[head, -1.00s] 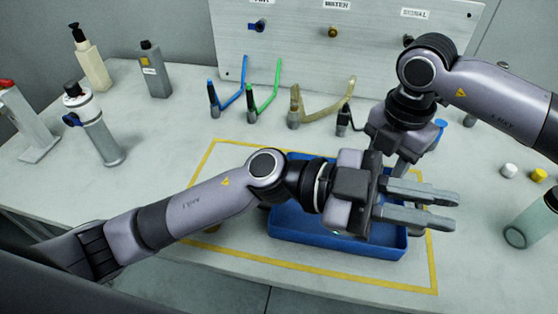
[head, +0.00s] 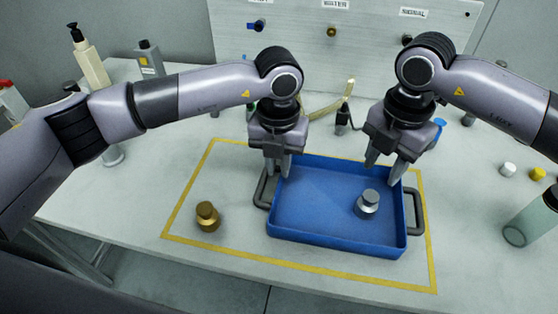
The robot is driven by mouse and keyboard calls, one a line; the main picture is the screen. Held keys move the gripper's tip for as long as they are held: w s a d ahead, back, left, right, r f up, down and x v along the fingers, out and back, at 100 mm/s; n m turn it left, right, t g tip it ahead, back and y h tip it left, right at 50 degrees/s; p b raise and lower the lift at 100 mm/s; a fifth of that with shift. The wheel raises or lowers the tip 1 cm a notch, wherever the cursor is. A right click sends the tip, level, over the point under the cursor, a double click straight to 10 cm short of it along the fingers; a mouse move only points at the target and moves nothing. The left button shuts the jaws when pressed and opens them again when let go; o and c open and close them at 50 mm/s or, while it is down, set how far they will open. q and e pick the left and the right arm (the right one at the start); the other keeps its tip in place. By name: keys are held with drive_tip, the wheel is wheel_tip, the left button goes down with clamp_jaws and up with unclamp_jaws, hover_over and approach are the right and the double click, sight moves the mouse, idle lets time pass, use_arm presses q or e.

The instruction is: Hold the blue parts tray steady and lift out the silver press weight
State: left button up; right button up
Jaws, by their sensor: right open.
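The blue parts tray (head: 310,238) lies on the table with a dark handle at its left end and another (head: 418,212) at its right end. The silver press weight (head: 367,204) stands upright in the right half of the tray, with no gripper touching it. My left gripper (head: 278,172) points down at the tray's back left corner, close to the left handle (head: 263,188). I cannot tell whether its fingers are apart or touch the tray. My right gripper (head: 381,174) is open and empty, pointing down over the tray's back right part, behind the weight.
A brass weight (head: 207,216) stands left of the tray inside the yellow outline (head: 300,269). Bottles stand at the back left, partly behind my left arm. A green cylinder (head: 527,222) and small white and yellow caps (head: 538,174) are at the right.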

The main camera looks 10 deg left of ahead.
sight(278, 185)
use_arm(q)
drive_tip(key=shift+f, duration=3.45)
clamp_jaws()
use_arm(e)
drive_tip(key=o, duration=0.4)
